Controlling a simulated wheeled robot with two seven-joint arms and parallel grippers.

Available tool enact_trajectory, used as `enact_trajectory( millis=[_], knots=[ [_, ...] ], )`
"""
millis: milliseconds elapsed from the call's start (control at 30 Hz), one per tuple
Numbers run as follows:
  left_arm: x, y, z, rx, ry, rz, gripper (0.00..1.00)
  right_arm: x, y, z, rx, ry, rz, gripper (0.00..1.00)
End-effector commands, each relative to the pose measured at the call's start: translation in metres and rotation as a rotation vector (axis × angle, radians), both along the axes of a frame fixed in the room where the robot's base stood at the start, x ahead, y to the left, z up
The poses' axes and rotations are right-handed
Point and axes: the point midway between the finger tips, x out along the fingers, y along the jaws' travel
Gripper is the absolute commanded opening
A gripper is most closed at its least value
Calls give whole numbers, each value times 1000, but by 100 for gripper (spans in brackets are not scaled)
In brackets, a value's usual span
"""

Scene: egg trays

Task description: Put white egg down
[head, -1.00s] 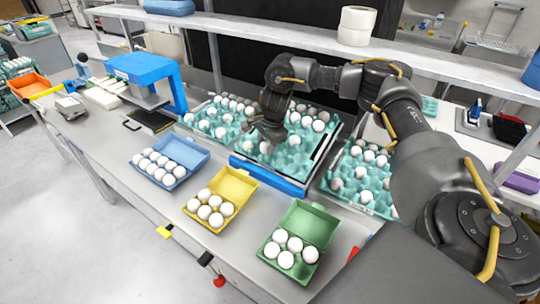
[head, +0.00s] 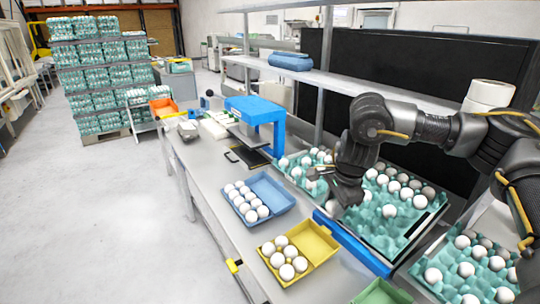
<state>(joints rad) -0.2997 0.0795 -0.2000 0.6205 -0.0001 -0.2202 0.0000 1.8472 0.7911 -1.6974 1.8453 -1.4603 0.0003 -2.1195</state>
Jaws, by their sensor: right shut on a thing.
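My right gripper (head: 318,175) comes in from the right and is shut on a white egg (head: 311,174) at its fingertips. The fingers are small and dark here, so the exact grip is hard to see. It hangs by the left edge of the middle teal egg tray (head: 408,236) and the right part of the back teal tray (head: 294,180). The middle tray holds several white eggs and has empty cups in front. My left gripper is not in view.
A blue carton (head: 277,192) and a yellow carton (head: 321,250), both open with white eggs, lie at the table's front. A green carton (head: 382,293) shows at the bottom edge. A blue stand (head: 256,112) is behind. Another teal tray (head: 437,284) lies right.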

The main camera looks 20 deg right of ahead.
Motion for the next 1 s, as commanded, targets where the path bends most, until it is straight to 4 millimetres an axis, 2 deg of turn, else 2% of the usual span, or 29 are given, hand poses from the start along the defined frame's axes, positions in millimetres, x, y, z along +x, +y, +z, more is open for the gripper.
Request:
enact_trajectory(
  millis=[167, 267, 333, 500, 700, 867, 1000],
  knots=[
    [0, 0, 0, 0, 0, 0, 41, -2, 2, -1, 0, 1, 74, 33],
    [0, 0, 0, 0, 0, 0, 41, -10, 11, -3, 1, 0, 232, 33],
    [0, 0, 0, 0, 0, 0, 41, -21, 24, -4, 1, 0, 398, 33],
    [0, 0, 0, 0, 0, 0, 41, -49, 62, 9, 0, -2, 839, 33],
    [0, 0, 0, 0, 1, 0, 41, -80, 93, 29, -1, -2, 1201, 33],
    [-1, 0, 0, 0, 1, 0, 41, -83, 99, 43, 0, -1, 1244, 33],
    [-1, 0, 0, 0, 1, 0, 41, -82, 100, 46, 2, 1, 1243, 33]
  ],
)
